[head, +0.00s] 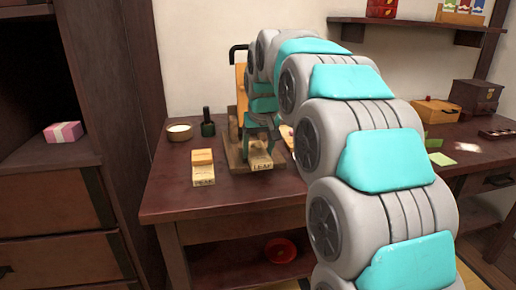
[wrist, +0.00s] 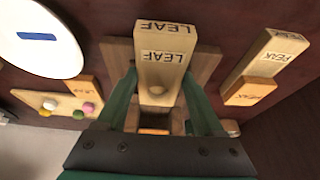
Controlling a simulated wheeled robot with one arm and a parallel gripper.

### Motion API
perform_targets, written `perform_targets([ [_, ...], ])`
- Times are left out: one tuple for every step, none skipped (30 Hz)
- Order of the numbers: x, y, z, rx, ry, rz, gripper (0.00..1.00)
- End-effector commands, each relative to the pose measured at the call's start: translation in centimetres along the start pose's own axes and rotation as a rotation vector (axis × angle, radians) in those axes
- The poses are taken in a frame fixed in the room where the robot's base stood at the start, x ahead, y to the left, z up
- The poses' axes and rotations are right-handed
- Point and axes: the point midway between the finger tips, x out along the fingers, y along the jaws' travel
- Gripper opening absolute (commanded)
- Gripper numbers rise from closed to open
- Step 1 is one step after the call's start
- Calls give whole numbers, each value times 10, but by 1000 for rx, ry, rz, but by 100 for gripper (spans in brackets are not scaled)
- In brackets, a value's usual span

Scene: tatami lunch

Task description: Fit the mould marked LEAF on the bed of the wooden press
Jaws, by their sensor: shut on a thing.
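The pale wooden mould marked LEAF (head: 262,166) is in my gripper (head: 259,146), over the front of the wooden press (head: 238,160). In the wrist view, the green fingers of my gripper (wrist: 161,82) close on both sides of the LEAF mould (wrist: 164,58). The brown press base (wrist: 206,64) shows beneath and beside it. The mould's marked end points away from my palm and reaches past the base's edge. I cannot tell whether the mould touches the bed. My arm hides part of the press in the head view.
The PEAK mould (head: 204,181) lies left of the press, with an orange-brown block at one end; it also shows in the wrist view (wrist: 276,54). A white bowl (head: 180,132) and dark bottle (head: 208,122) stand behind. A white plate (wrist: 40,55) and board of coloured balls (wrist: 62,103) are opposite.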

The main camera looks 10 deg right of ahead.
Motion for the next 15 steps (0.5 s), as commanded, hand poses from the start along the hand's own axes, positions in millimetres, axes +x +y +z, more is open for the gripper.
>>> perform_targets([
  [1,0,0,0,0,0,11],
  [1,0,1,0,0,0,11],
  [2,0,1,0,0,0,11],
  [2,0,1,0,0,0,11],
  [3,0,1,0,1,0,11],
  [4,0,1,0,1,0,11],
  [4,0,2,0,1,0,11],
  [4,0,2,0,1,0,11],
  [5,0,2,0,1,0,11],
  [5,0,2,0,1,0,11],
  [6,0,2,0,1,0,11],
  [6,0,2,0,1,0,11],
  [7,0,2,0,2,0,11],
  [7,0,2,0,2,0,71],
  [6,0,2,0,1,0,76],
])
